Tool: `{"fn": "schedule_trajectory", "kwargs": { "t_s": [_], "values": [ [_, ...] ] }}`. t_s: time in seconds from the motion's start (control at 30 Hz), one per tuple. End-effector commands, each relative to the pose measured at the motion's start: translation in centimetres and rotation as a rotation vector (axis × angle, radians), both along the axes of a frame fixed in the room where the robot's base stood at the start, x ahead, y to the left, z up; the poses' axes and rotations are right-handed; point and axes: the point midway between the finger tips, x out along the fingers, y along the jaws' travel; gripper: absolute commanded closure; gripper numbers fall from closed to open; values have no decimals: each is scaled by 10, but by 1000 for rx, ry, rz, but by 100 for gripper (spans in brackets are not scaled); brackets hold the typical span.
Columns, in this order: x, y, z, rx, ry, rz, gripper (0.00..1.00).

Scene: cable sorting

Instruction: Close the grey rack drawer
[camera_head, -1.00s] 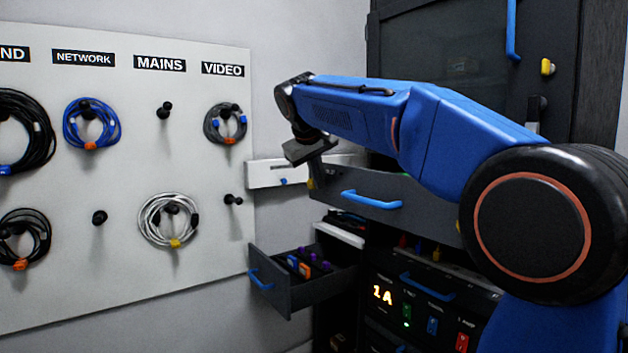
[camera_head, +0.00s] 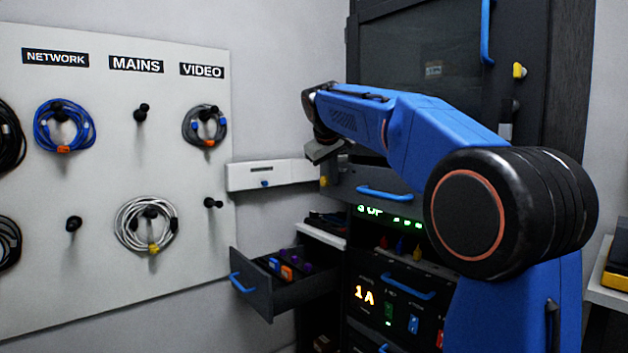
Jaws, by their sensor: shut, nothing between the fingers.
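The grey rack drawer (camera_head: 350,184) is a dark grey front with a blue bar handle (camera_head: 384,193), in the rack at the centre. Its upper right is hidden behind my blue arm, and I cannot tell whether it is fully flush. My gripper (camera_head: 324,153) is shut and empty, by the drawer's upper left corner. Its fingertips are small and dark, and I cannot tell whether they touch the drawer.
A smaller dark drawer (camera_head: 252,292) at lower left stands open with connectors inside. Lit panels (camera_head: 365,294) lie below the grey drawer. A white wall box (camera_head: 265,174) is left of the gripper. A cable pegboard (camera_head: 105,200) fills the left.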

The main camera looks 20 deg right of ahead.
Motion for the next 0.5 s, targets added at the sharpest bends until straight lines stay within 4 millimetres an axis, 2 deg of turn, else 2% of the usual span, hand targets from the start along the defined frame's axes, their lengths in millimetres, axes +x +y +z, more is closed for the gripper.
{"fn": "schedule_trajectory", "kwargs": {
  "t_s": [0.03, 0.2, 0.5],
  "values": [
    [5, -15, -1, -1, 0, -5, 100],
    [18, -51, -1, 0, 1, -5, 100],
    [33, -91, 0, 0, -1, -2, 100]
  ]
}}
